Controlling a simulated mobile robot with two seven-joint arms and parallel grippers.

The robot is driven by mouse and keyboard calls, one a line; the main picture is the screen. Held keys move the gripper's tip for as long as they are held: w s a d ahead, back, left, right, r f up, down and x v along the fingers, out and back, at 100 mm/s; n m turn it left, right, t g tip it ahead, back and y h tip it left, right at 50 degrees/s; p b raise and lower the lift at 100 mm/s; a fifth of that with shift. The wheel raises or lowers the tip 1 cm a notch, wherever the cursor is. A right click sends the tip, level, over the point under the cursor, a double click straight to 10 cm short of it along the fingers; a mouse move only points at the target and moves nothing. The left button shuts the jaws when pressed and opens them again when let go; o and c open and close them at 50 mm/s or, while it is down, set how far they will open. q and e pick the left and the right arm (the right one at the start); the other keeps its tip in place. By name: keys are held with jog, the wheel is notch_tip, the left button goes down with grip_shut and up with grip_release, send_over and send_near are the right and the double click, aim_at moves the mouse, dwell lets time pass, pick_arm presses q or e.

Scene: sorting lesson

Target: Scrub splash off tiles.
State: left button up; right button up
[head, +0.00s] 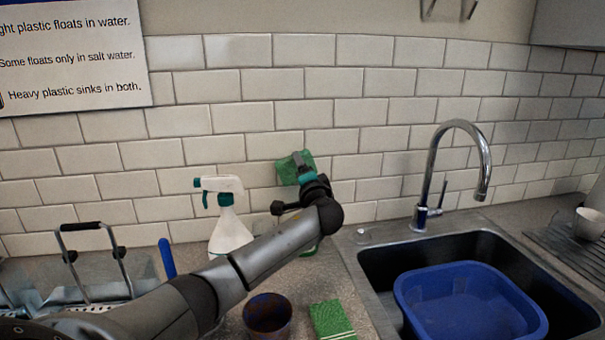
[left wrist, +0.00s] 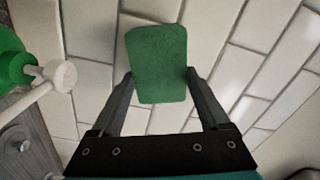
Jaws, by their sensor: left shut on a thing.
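My left gripper (head: 303,175) is shut on a green sponge (head: 291,165) and holds it up at the white tiled wall (head: 225,119). In the left wrist view the sponge (left wrist: 158,62) sits between the two fingers, with tiles behind it. I cannot tell whether the sponge touches the tiles. No splash can be made out on the tiles in view; the sponge and arm hide part of the wall. My right gripper is not in view.
A white spray bottle (head: 229,230) stands left of my forearm. A reddish-brown pot (head: 267,316) and a green striped cloth or pad (head: 331,320) are on the counter in front. The tap (head: 476,160) rises beside the sink, which holds a blue basin (head: 470,300). A dish rack (head: 90,228) is left.

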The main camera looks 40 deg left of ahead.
aim_at(312, 165)
pick_arm(q)
jog(key=shift+b+x, duration=0.8)
jog(key=shift+x, duration=0.4)
jog(key=shift+w+d+b, duration=1.05)
jog(key=shift+w+d, duration=0.25)
jog(key=shift+w, duration=0.35)
jog(key=shift+a, duration=0.1)
jog(key=shift+s+a+r+p, duration=0.1)
jog(key=shift+s+a+p, duration=0.2)
jog(key=shift+s+p, duration=0.1)
jog(key=shift+s+a+p, duration=0.65)
jog(key=shift+s+a, duration=0.35)
jog(key=shift+s, duration=0.3)
jog(key=shift+d, duration=0.1)
